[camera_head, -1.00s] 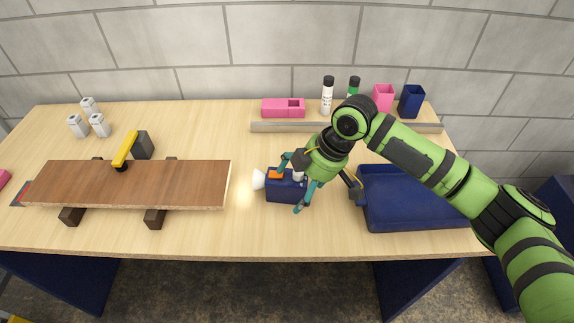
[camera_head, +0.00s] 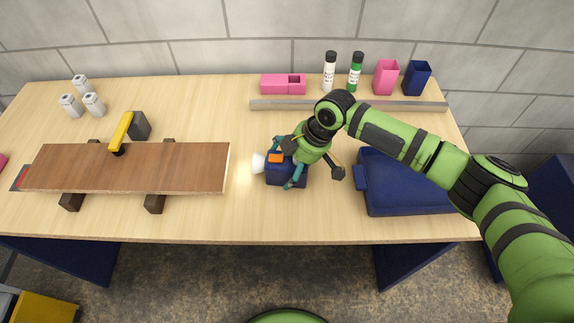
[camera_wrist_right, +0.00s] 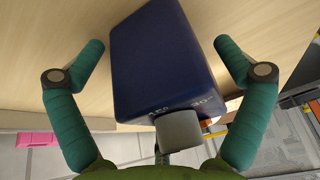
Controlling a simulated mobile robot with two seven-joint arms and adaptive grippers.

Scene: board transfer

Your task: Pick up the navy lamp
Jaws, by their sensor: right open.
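The navy lamp (camera_head: 290,181) is a small boxy body with a pale round lens at its left end and an orange part on top. It rests on the table right of the brown board. My right gripper (camera_head: 287,168) is open over the lamp, with its teal fingers around the body and partly hiding it. In the right wrist view, the lamp (camera_wrist_right: 155,60) shows as a navy block with a grey knob, between the two open fingers of the right gripper (camera_wrist_right: 159,46). Gaps show on both sides. My left gripper is not in view.
A brown board (camera_head: 130,168) lies on dark blocks at left, with a yellow-handled tool (camera_head: 122,130) behind it. A navy tray (camera_head: 410,202) is at right. A grey rail (camera_head: 300,105), pink block (camera_head: 283,84), bottles and cups stand at the back.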

